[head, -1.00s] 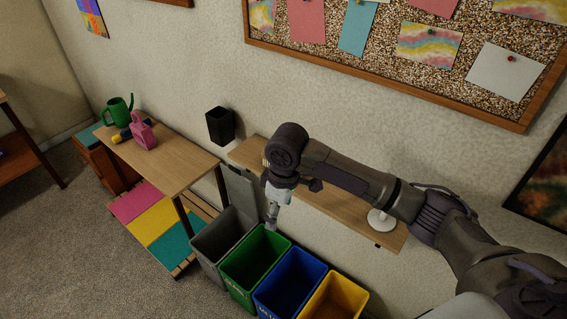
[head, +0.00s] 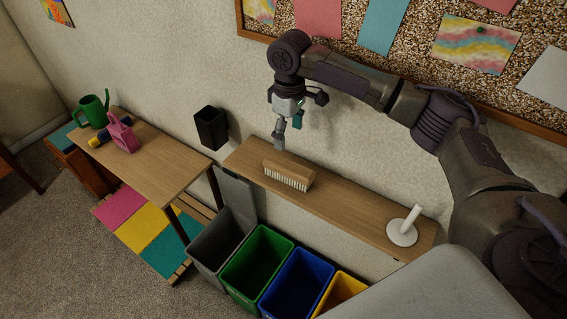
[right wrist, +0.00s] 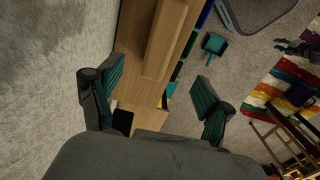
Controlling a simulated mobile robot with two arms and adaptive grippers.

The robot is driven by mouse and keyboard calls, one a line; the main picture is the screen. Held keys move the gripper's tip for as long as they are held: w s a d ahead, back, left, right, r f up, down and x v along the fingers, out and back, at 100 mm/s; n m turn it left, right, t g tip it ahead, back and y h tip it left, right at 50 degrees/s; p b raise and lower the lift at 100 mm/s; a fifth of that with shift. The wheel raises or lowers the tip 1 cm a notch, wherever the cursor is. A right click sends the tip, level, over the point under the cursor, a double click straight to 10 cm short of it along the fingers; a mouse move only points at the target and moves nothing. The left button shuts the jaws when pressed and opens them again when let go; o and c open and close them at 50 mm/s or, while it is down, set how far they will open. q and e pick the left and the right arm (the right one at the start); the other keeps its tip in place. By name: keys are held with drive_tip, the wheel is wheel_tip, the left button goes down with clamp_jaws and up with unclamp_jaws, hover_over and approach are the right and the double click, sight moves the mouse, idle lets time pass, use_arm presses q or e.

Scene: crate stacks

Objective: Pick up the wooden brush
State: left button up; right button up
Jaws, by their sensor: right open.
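The wooden brush (head: 289,175) lies on the wall shelf (head: 345,207), bristles toward the front. In the right wrist view the brush (right wrist: 165,38) shows as a long wooden block at top centre, beyond the fingertips. My right gripper (head: 289,138) is just above and behind the brush, apart from it. In the right wrist view my right gripper (right wrist: 158,82) is open, with nothing between its teal-padded fingers. My left gripper is not in view.
A white holder (head: 403,232) stands at the shelf's right end. A black box (head: 211,128) hangs on the wall at left. Grey, green (head: 257,262), blue and yellow bins stand below. A side table (head: 150,165) carries a green watering can (head: 92,108) and a pink item (head: 122,134).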

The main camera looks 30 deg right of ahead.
hover_over(289, 165)
drive_tip(key=f, duration=0.6)
drive_tip(key=shift+s+p, duration=0.25)
drive_tip(key=shift+p, duration=0.15)
drive_tip(key=shift+w+f, duration=0.15)
drive_tip(key=shift+f, duration=0.2)
wheel_tip(289, 165, down, 2)
drive_tip(key=shift+f+p, duration=0.15)
drive_tip(key=shift+p, duration=0.5)
wheel_tip(289, 165, down, 2)
drive_tip(key=shift+f, duration=0.25)
drive_tip(key=shift+w+f, duration=0.1)
drive_tip(key=shift+f, duration=0.15)
drive_tip(key=shift+c, duration=0.3)
drive_tip(key=c, duration=1.2)
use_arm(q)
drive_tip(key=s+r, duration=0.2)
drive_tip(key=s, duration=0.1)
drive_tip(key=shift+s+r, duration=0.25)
use_arm(e)
drive_tip(key=shift+c, duration=0.2)
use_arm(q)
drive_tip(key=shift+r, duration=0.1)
